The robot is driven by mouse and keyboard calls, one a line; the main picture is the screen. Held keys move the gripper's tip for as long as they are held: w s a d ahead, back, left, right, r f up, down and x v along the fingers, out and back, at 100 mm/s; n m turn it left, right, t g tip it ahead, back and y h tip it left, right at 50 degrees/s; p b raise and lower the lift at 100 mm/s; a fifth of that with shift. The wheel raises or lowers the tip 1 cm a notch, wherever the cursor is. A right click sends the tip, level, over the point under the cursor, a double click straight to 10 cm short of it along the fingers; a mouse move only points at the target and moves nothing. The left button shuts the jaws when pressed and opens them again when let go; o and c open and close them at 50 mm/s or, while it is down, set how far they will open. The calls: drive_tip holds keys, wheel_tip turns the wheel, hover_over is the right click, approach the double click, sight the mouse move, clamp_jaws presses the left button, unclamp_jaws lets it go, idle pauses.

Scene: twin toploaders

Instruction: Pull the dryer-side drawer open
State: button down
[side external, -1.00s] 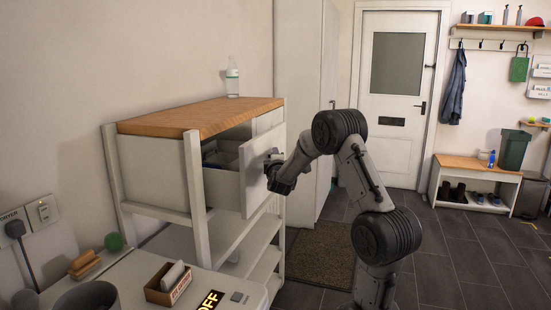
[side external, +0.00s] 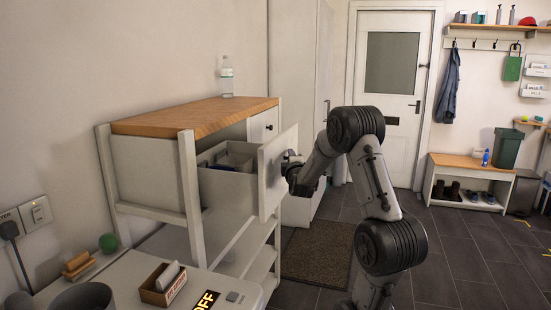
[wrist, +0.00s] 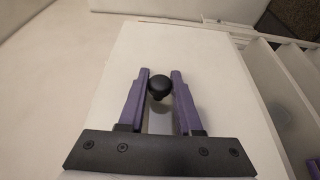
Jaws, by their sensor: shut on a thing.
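The dryer-side drawer (side external: 230,188) stands pulled well out of the white wood-topped unit, and its open top shows things inside. Its white front panel (side external: 276,180) faces my arm, and it also fills much of the wrist view (wrist: 205,60). A round black knob (wrist: 159,88) sits on that panel, between the purple fingers of my gripper (wrist: 160,90). My gripper is shut on the knob, with one finger on each side. In the side view my gripper (side external: 289,170) is at the panel's outer face, and the knob is hidden there.
A second, closed drawer front (side external: 263,126) with a knob is beside the open one. A clear bottle (side external: 226,78) stands on the wooden top (side external: 190,114). Open shelves (side external: 250,250) lie below. A doormat (side external: 318,252) and free tiled floor are behind my arm.

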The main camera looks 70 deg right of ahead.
drive_tip(key=shift+s, duration=1.1)
drive_tip(key=c, duration=0.6)
unclamp_jaws()
drive_tip(key=v, duration=1.3)
drive_tip(key=shift+a, duration=0.4)
